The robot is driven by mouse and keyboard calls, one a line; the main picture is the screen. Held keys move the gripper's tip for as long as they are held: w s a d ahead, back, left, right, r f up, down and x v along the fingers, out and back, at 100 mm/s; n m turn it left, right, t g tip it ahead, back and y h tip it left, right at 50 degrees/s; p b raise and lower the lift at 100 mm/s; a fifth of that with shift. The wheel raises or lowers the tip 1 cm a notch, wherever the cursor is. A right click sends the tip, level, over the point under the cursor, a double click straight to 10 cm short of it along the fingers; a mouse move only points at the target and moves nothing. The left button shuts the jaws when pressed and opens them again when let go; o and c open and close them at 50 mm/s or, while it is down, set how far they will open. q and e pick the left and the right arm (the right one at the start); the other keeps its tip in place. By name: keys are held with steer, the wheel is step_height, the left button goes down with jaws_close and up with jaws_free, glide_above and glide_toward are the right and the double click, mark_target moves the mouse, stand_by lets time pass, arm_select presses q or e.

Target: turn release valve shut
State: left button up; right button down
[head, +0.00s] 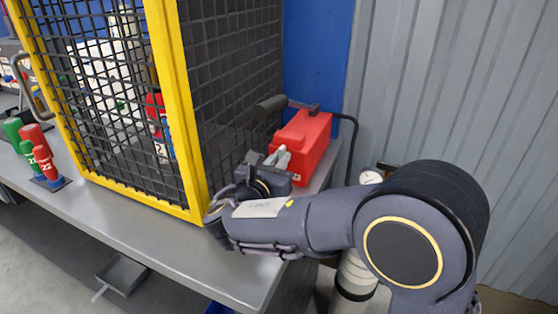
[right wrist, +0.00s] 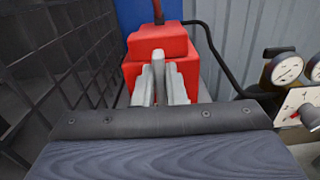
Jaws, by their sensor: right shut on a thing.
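A red pump-like box (head: 302,140) stands on the bench at the right of the mesh cage, with a black handle on top. It also shows in the right wrist view (right wrist: 178,42). My right gripper (head: 281,158) is at the near face of this box. In the right wrist view its pale fingers (right wrist: 160,85) are shut around a pale upright piece, which I take to be the release valve (right wrist: 159,72). The fingers hide most of it, so its turn angle cannot be told. My left gripper is not in view.
A yellow-framed mesh cage (head: 180,110) stands close left of my right gripper. A black hose (head: 352,140) runs behind the red box. Red and green tagged pieces (head: 42,160) stand on the bench (head: 150,225).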

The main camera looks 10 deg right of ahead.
steer(key=m+b, duration=0.3)
steer(key=shift+f, duration=0.25)
steer(key=m+b, duration=1.1)
steer(key=b, duration=0.1)
steer(key=shift+s+d+f+m, duration=0.2)
steer(key=shift+f+m, duration=0.1)
steer(key=shift+m, duration=0.1)
steer(key=shift+r+m+b, duration=0.15)
steer(key=shift+m+b, duration=1.3)
steer(key=shift+m, duration=0.05)
steer(key=c, duration=1.5)
jaws_free()
steer(key=shift+r, duration=0.1)
